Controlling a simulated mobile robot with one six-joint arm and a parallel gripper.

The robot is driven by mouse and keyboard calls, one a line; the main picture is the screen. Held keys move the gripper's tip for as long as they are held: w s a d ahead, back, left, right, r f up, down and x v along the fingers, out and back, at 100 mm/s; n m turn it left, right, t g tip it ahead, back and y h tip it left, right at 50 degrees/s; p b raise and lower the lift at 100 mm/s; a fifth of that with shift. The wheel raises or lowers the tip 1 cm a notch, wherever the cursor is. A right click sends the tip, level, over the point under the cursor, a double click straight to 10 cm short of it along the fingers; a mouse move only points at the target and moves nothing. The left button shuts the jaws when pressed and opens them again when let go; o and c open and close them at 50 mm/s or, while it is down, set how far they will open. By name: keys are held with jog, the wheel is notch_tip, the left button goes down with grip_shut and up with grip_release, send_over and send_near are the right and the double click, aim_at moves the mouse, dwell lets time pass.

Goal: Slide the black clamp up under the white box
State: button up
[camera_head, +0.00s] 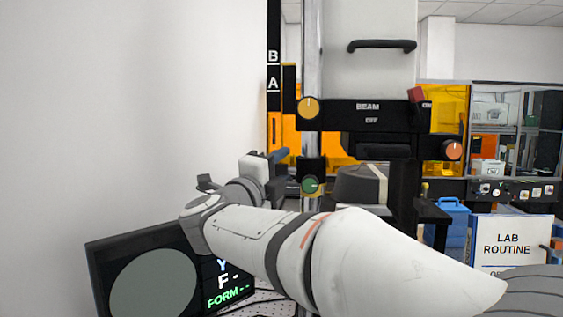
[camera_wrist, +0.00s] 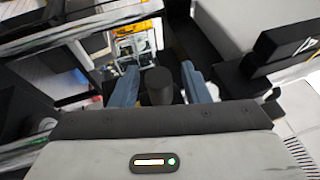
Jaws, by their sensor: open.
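The white box (camera_head: 368,50) with a black handle is at the top of the head view, beside an upright metal post. The black clamp (camera_head: 312,165), with a green knob (camera_head: 310,185), is on the post below the box, with a gap between them. My gripper (camera_head: 280,157) is just left of the clamp, partly hidden by my own wrist. In the wrist view my gripper (camera_wrist: 159,84) is open, its two blue-grey fingers apart. A dark round part (camera_wrist: 157,88) shows between them; I cannot tell whether it belongs to the clamp or touches the fingers.
A black panel (camera_head: 345,115) marked BEAM and OFF is under the box, with yellow and orange knobs and a red switch. A scale (camera_head: 273,70) marked A and B stands left. A tilted display (camera_head: 165,270) is lower left. A LAB ROUTINE sign (camera_head: 508,245) is right.

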jog(key=shift+w+d+r, duration=0.1)
jog(key=shift+w+d, duration=0.15)
jog(key=shift+w, duration=0.1)
jog(key=shift+c, duration=0.3)
grip_shut()
